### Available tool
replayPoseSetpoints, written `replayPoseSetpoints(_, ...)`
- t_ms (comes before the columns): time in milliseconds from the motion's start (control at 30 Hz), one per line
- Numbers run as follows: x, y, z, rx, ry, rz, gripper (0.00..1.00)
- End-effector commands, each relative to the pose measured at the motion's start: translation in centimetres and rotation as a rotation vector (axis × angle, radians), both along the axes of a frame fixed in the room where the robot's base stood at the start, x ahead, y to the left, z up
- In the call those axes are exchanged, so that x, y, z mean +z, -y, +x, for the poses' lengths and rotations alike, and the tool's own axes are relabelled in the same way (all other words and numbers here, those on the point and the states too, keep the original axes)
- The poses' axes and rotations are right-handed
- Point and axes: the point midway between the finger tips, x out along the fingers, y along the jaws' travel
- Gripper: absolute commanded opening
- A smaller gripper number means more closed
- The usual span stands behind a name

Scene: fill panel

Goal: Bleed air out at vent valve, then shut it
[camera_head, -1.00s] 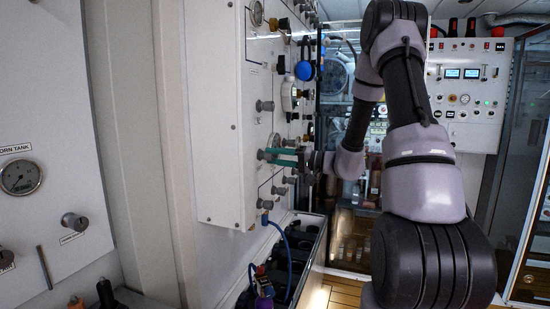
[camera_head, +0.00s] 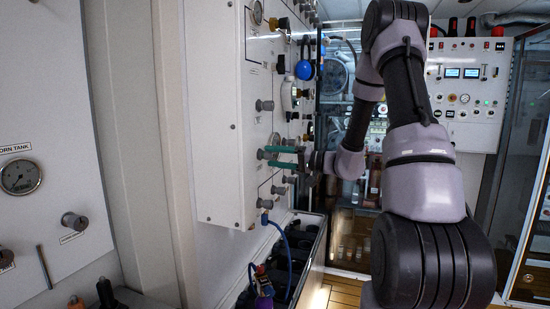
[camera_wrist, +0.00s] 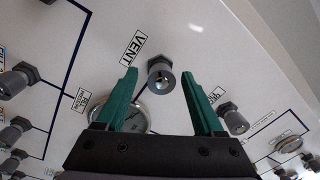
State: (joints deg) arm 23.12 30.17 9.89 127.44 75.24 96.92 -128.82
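The vent valve (camera_wrist: 160,78) is a small grey knob on the white panel, beside a label reading VENT (camera_wrist: 131,47) in the wrist view. My gripper (camera_wrist: 158,75) has two green fingers spread apart, one on each side of the knob. A gap shows between each finger and the knob, so the fingers do not grip it. In the head view my gripper (camera_head: 268,156) points left at the panel face, and the knob between its tips is hard to make out.
The fill panel (camera_head: 215,120) carries several other grey knobs and gauges. A gauge (camera_wrist: 131,118) sits partly behind the left finger, and another knob (camera_wrist: 233,117) lies near the right finger. An open bin (camera_head: 312,238) with a blue hose (camera_head: 284,237) stands below the panel.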

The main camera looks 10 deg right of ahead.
Motion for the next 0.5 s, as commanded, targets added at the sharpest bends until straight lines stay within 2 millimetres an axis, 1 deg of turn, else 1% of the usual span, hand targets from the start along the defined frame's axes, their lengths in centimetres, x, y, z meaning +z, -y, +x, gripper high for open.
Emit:
replayPoseSetpoints(167,0.1,0.0,0.0,-0.001,0.002,0.002,0.7)
replayPoseSetpoints(267,0.1,0.6,-0.2,-0.004,0.003,0.002,0.7)
replayPoseSetpoints(367,0.1,1.8,-0.9,-0.005,0.002,0.002,0.7)
replayPoseSetpoints(500,-0.1,4.3,-2.4,-0.006,0.002,0.001,0.7)
